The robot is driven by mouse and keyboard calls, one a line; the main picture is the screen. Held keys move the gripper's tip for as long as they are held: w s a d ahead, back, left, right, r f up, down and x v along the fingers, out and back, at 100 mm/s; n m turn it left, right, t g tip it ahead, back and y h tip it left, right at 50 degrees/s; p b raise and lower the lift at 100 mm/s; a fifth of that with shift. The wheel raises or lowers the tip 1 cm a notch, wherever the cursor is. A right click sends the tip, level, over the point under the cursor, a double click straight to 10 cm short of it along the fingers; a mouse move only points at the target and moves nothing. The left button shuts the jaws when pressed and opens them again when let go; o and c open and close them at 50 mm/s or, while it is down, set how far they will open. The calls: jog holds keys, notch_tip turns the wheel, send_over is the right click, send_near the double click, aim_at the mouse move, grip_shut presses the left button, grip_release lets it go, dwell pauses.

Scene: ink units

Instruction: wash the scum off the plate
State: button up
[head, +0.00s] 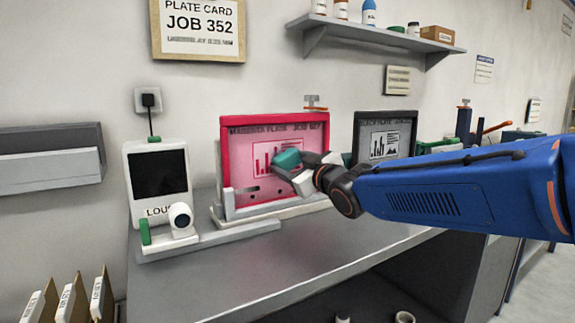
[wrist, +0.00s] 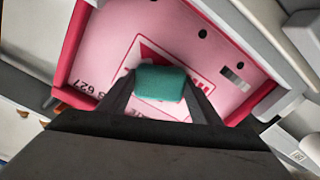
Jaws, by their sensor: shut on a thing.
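The pink plate (head: 240,150) stands upright in a red frame on a pale stand on the bench. It bears dark lettering, a bar-chart print and a few dark round marks; I cannot tell whether scum is on it. In the wrist view the plate (wrist: 105,50) fills much of the picture. My gripper (head: 290,165) is in front of the plate's right half, shut on a teal pad (head: 286,159). The pad (wrist: 160,82) sits between both fingers in the wrist view and hides part of the print. I cannot tell whether it touches the plate.
A grey plate (head: 385,138) in a dark frame stands to the right, partly behind my arm. A white device (head: 158,180) with a dark screen stands to the left. The grey bench (head: 270,262) is clear in front. A shelf (head: 375,32) with bottles hangs above.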

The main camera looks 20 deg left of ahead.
aim_at(279, 165)
jog(key=shift+w+d, duration=0.7)
jog(key=shift+w, duration=0.35)
dwell(0.7)
jog(key=shift+s+a, duration=0.1)
jog(key=shift+s+a, duration=1.9)
jog(key=shift+s, duration=0.3)
jog(key=shift+d+r, duration=0.1)
jog(key=shift+r, duration=0.5)
jog(key=w+d, duration=0.5)
jog(key=w, duration=0.2)
jog(key=shift+d, duration=0.35)
jog(key=shift+r, duration=0.1)
